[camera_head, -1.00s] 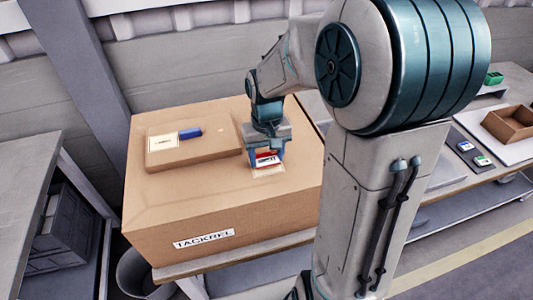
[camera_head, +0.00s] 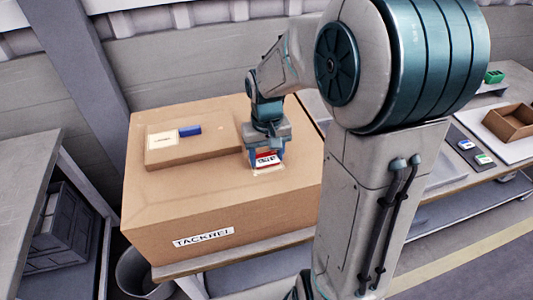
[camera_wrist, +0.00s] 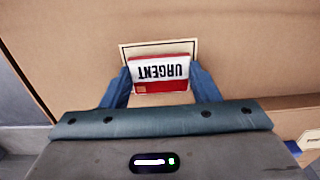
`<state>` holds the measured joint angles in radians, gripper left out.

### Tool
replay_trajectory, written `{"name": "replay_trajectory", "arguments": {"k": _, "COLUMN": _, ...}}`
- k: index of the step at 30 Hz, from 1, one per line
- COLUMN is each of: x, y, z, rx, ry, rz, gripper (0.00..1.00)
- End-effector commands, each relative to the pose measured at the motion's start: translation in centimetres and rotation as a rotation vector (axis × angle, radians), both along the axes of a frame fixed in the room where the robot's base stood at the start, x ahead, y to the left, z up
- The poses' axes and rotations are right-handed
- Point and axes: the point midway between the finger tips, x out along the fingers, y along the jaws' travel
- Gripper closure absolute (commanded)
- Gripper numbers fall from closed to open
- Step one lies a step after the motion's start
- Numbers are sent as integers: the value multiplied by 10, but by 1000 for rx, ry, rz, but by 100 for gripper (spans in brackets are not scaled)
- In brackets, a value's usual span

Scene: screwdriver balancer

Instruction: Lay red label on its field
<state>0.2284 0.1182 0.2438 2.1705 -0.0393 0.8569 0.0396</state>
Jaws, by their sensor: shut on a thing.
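The red label (camera_wrist: 160,73), red and white with "URGENT" on it, is upside down in the wrist view, between the two blue fingers of my gripper (camera_wrist: 160,80). My gripper (camera_head: 267,158) is shut on it just over the top of the large carton (camera_head: 190,205). The field (camera_wrist: 130,49), a pale rectangle with a dark outline, shows around the label's far edge and sides. In the head view a strip of the field (camera_head: 268,172) shows below the label (camera_head: 267,160). I cannot tell whether the label touches the field.
A flat brown box (camera_head: 215,147) with a pale label (camera_head: 163,140) and a blue block (camera_head: 190,131) lies left of my gripper. The right bench holds a small open box (camera_head: 510,122), a dark mat with small items and a green object (camera_head: 494,77).

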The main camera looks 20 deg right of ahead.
Motion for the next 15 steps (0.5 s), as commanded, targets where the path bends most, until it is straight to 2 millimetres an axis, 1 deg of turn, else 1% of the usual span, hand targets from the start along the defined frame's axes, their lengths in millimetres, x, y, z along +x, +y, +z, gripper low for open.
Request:
{"name": "replay_trajectory", "arguments": {"k": 10, "x": 0, "y": 0, "z": -2, "rx": 0, "ry": 0, "rz": 0, "gripper": 72}}
{"name": "replay_trajectory", "arguments": {"k": 11, "x": 0, "y": 0, "z": -2, "rx": 0, "ry": 0, "rz": 0, "gripper": 39}}
{"name": "replay_trajectory", "arguments": {"k": 12, "x": 0, "y": 0, "z": -2, "rx": 0, "ry": 0, "rz": 0, "gripper": 28}}
{"name": "replay_trajectory", "arguments": {"k": 13, "x": 0, "y": 0, "z": -2, "rx": 0, "ry": 0, "rz": 0, "gripper": 20}}
{"name": "replay_trajectory", "arguments": {"k": 15, "x": 0, "y": 0, "z": -2, "rx": 0, "ry": 0, "rz": 0, "gripper": 19}}
